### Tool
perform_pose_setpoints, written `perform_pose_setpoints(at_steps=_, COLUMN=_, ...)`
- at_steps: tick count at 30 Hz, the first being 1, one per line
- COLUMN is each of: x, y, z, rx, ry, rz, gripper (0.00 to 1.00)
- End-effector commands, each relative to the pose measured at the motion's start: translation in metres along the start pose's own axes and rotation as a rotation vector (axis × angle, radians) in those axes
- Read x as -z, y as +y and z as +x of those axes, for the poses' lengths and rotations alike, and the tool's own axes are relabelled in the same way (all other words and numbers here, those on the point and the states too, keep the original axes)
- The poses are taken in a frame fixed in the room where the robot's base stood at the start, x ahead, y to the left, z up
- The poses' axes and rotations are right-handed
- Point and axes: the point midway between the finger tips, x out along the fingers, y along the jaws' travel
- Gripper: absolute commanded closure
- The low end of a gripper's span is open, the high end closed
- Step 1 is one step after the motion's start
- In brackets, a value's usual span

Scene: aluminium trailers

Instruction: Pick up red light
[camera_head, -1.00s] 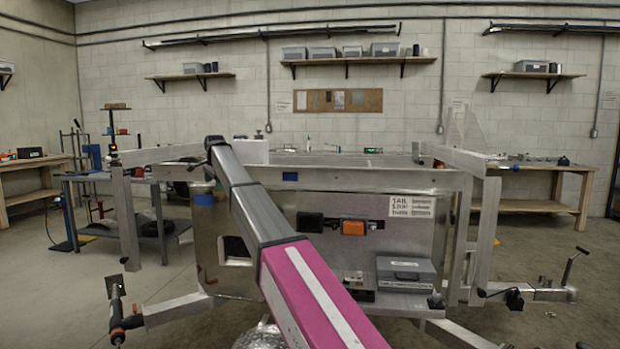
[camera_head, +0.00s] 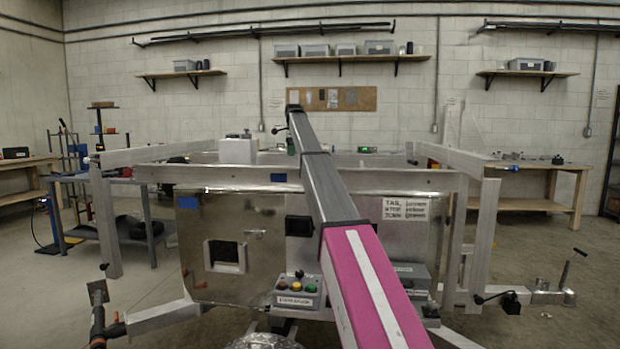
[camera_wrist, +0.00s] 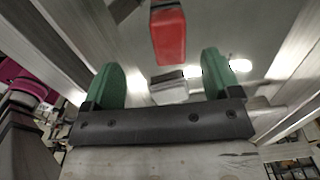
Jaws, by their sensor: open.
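The red light (camera_wrist: 168,36) shows in the wrist view as a red rectangular block with a dark end, beyond my fingertips near the top edge. My gripper (camera_wrist: 161,62) has two green fingers spread apart, with nothing held between them. The red light lies ahead of the gap, apart from both fingers. In the head view my arm reaches over the trailer frame, and the gripper is mostly hidden behind the frame and arm. I cannot clearly make out the same red light there.
A pale block (camera_wrist: 168,87) sits just below the red light in the wrist view. The aluminium trailer (camera_head: 240,178) has raised side rails around its bed. A button box (camera_head: 297,291) with coloured buttons stands in front. Workbenches (camera_head: 530,166) stand behind; floor is open at right.

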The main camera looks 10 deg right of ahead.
Motion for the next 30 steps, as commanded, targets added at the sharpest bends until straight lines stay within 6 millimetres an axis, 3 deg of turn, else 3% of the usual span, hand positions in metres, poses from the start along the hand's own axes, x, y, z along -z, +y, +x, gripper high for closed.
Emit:
perform_pose_setpoints(at_steps=5, x=0.016, y=-0.005, z=0.007, rx=-0.024, ry=0.010, rz=0.043, gripper=0.17)
perform_pose_setpoints(at_steps=15, x=0.017, y=-0.003, z=0.052, rx=-0.022, ry=0.010, rz=0.041, gripper=0.17)
perform_pose_setpoints(at_steps=23, x=0.019, y=-0.004, z=0.070, rx=-0.022, ry=0.010, rz=0.040, gripper=0.17)
perform_pose_setpoints(at_steps=30, x=0.022, y=-0.003, z=0.103, rx=-0.022, ry=0.009, rz=0.039, gripper=0.17)
